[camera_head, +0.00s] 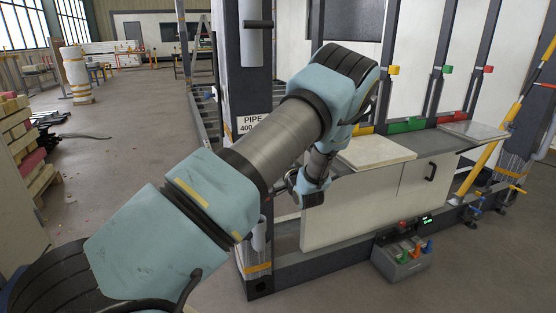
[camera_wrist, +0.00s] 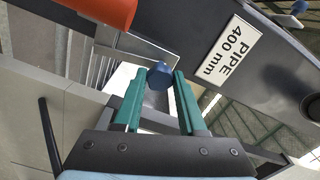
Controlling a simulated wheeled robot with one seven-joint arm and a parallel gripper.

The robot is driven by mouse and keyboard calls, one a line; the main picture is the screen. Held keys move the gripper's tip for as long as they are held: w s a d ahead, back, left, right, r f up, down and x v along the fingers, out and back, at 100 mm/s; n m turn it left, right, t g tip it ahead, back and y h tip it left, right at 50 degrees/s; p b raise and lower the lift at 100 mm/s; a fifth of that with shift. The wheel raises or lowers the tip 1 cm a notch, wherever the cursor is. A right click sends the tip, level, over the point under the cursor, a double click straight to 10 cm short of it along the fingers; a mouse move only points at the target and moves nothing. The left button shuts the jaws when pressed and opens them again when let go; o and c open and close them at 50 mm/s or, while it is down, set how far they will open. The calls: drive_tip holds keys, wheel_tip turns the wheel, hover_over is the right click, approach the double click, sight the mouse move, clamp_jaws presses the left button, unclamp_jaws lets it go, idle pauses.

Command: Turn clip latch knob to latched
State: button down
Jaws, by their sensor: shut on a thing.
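The blue knob (camera_wrist: 157,75) shows in the wrist view between the two green fingertips of my gripper (camera_wrist: 160,77). My gripper is shut on it. The knob sits by a grey metal bracket (camera_wrist: 140,45) beside the dark post with the "PIPE 400 mm" label (camera_wrist: 232,55). The fingers hide part of the knob, so its turn angle cannot be read. In the head view my arm reaches to the post, and the knob and fingertips are hidden behind my arm.
An orange rounded part (camera_wrist: 108,8) is close above the knob in the wrist view. A grey control box (camera_head: 402,264) stands on the floor in front. Floor at left is largely open.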

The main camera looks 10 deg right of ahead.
drive_tip(key=shift+m, duration=0.8)
drive_tip(key=shift+c, duration=2.3)
unclamp_jaws()
drive_tip(key=s+d+b, duration=0.1)
drive_tip(key=s+b, duration=0.1)
drive_tip(key=s, duration=0.8)
drive_tip(key=shift+s+d, duration=0.2)
drive_tip(key=shift+s, duration=0.2)
